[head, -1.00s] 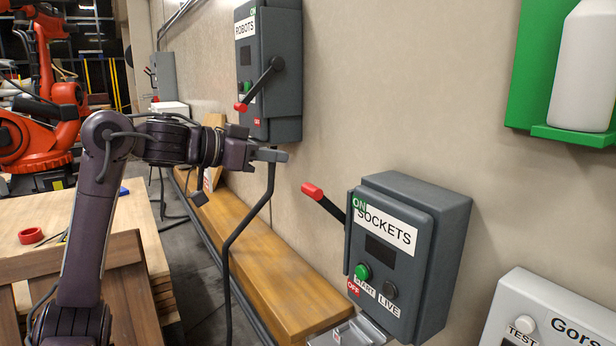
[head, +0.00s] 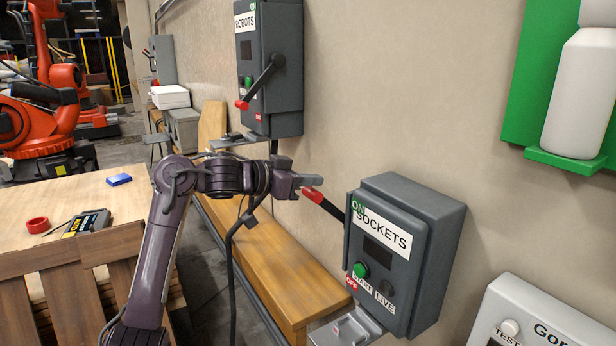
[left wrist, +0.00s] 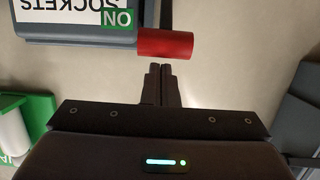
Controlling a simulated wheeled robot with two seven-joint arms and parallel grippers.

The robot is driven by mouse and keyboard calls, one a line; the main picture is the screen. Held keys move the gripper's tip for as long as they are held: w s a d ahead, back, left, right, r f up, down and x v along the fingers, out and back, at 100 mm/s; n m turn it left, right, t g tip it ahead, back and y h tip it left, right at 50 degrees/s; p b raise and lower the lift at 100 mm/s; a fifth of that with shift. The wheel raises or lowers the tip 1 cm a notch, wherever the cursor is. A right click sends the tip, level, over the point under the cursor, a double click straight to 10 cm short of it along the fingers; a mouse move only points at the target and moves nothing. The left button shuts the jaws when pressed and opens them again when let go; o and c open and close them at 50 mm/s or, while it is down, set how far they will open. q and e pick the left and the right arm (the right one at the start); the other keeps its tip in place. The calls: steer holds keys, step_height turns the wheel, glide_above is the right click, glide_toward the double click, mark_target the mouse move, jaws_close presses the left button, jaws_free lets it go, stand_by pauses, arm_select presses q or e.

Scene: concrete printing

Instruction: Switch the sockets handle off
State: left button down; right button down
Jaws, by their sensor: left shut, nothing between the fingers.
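The grey SOCKETS box (head: 405,255) is on the wall at the right of the head view. Its handle (head: 325,204) has a red grip and points up and left, with its tip near the green ON label. My left gripper (head: 318,180) is shut and empty, with its fingertips close to the red grip. In the left wrist view, the red grip (left wrist: 165,43) lies just ahead of the shut fingertips (left wrist: 160,68), beside part of the SOCKETS box (left wrist: 75,30). Whether the fingers touch the grip I cannot tell. My right gripper is not in view.
A grey ROBOTS box (head: 268,70) with its own red-tipped handle is behind on the wall. A wooden bench (head: 265,270) runs below. A white box (head: 545,325) is at the lower right, and a green bottle holder (head: 525,90) is above it. A wooden table (head: 85,215) stands left.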

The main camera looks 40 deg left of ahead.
arm_select(q)
steer(key=shift+s+a+f, duration=0.1)
steer(key=shift+s+f, duration=0.1)
steer(key=shift+f, duration=0.05)
steer(key=shift+w, duration=0.1)
